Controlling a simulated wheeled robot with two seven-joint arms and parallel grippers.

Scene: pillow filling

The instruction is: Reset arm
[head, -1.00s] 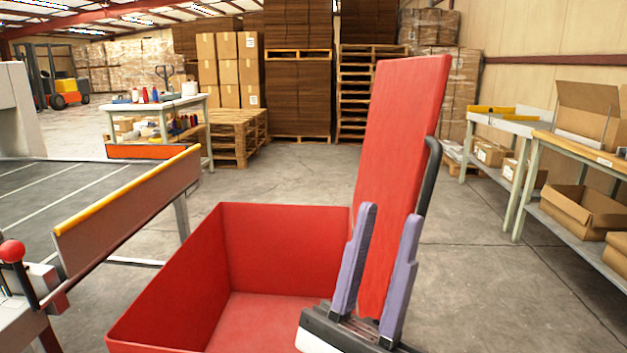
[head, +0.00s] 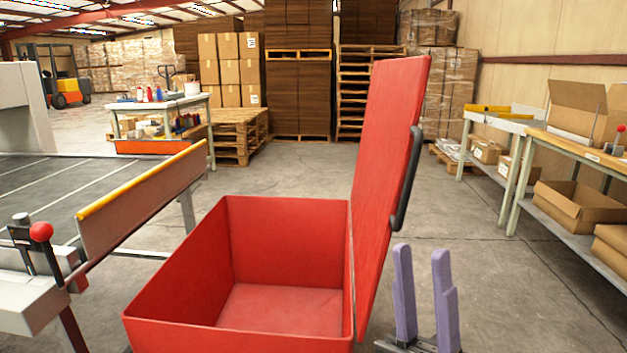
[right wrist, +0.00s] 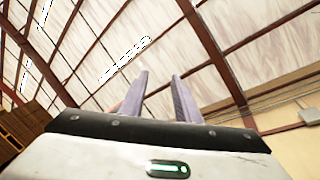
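My right gripper (head: 424,285) is at the lower right of the head view, just right of the red bin. Its two purple fingers point up and stand apart with nothing between them; they also show in the right wrist view (right wrist: 160,98) against the ceiling. The open red bin (head: 195,270) stands at the bottom centre and its visible floor is empty. Its red lid (head: 390,150) stands upright, hinged along the bin's right edge. A dark handle (head: 408,178) is on the lid's right side, above and left of the fingers. My left gripper is not in view.
A conveyor table (head: 60,190) with a yellow-edged side rail (head: 140,195) and a red-knobbed lever (head: 40,232) is at left. A shelf bench (head: 580,150) with cardboard boxes is at right. The floor (head: 500,270) between lid and bench is clear.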

